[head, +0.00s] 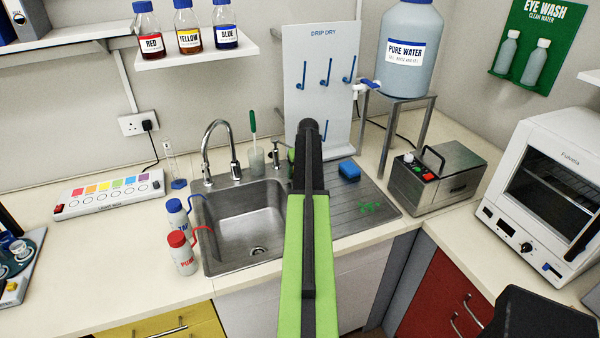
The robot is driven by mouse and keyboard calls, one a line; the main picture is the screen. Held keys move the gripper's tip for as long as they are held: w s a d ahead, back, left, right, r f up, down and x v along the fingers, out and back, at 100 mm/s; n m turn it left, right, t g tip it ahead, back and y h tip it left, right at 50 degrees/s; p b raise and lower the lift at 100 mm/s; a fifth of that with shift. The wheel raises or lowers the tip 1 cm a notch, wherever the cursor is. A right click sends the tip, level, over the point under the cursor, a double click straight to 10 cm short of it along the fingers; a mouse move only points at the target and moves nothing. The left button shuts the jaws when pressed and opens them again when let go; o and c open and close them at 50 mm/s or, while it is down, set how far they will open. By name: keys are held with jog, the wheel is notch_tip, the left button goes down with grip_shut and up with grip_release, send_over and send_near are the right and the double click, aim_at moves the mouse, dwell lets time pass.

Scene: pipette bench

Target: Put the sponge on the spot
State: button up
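The blue sponge (349,170) lies on the ridged steel draining board (338,215), right of the sink basin. A green spot (369,208) is on the same board, nearer the front and a little right of the sponge; the two are apart. My green and black arm reaches up the middle of the head view. Its dark end, my gripper (308,127), shows left of the sponge in the picture, in front of the drip rack. The fingers cannot be made out, and I see nothing held. The arm hides part of the board and basin edge.
The sink basin (245,225) and tap (222,145) are left of my arm. The drip rack (320,60) stands behind. A metal box (436,180) and a water tank stand (425,125) are to the right. Two wash bottles (181,252) stand by the basin's left edge.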

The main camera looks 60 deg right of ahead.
jog(key=p+v, duration=1.1)
jog(key=v, duration=0.1)
jog(key=shift+r+p, duration=0.15)
jog(key=shift+p, duration=0.15)
